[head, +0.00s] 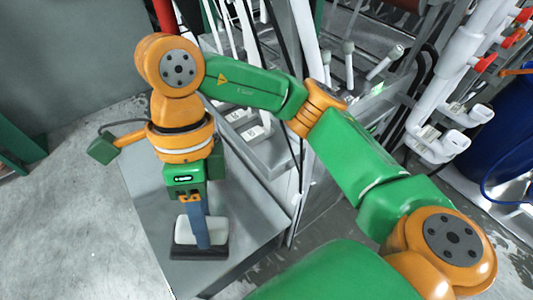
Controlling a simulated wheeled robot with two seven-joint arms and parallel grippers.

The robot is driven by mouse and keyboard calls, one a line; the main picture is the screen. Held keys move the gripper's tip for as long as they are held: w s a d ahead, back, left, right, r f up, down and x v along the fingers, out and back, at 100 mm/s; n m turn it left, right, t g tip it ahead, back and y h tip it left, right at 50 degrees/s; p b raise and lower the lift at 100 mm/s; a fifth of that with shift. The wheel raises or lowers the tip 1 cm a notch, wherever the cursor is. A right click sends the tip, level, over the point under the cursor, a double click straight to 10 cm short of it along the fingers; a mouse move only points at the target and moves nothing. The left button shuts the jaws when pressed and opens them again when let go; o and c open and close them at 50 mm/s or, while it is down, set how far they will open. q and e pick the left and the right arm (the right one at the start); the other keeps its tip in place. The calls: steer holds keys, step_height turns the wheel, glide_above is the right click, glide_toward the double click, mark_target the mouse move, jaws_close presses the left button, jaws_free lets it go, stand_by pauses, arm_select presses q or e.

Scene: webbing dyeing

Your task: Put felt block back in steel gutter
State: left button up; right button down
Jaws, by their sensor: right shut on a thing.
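My right gripper (189,199) points down at the left of centre, at the end of my green and orange arm. It is shut on the upper end of a blue upright piece (198,228). Below and around this piece is a whitish block with a dark lower edge (217,231), which I take to be the felt block; whether the blue piece is part of it I cannot tell. The block is over a grey metal surface (160,222); whether it touches it is unclear. I cannot clearly make out the steel gutter. My left gripper is not in view.
Grey metal machinery with rods and cables (345,68) stands behind my arm. White pipes with red handles (452,75) and a blue drum (508,150) are at the right. The concrete floor at the left (75,225) is clear.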

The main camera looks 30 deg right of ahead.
mark_target(221, 217)
steer(key=d+f+n+h, duration=0.1)
steer(key=d+f+n+h+b, duration=0.1)
steer(key=f+n, duration=0.1)
steer(key=shift+d+f+t, duration=0.1)
steer(key=shift+d+t, duration=0.2)
steer(key=w+d+n+t+h+b, duration=0.25)
steer(key=d+b, duration=0.25)
steer(key=d, duration=1.3)
steer(key=shift+t+h, duration=0.25)
steer(key=shift+h, duration=0.1)
steer(key=w+d+f, duration=0.1)
steer(key=w+f, duration=0.1)
steer(key=w, duration=0.2)
steer(key=w+d+f, duration=0.1)
steer(key=w+f, duration=0.2)
steer(key=w, duration=0.2)
steer(key=w+d+f, duration=0.1)
steer(key=w+f, duration=0.2)
steer(key=w, duration=0.1)
steer(key=shift+w+f, duration=0.15)
steer(key=shift+w, duration=0.2)
step_height(221, 217, down, 3)
steer(key=shift+f+p, duration=0.2)
steer(key=shift+p, duration=0.4)
steer(key=shift+w+f, duration=0.1)
steer(key=shift+f, duration=0.1)
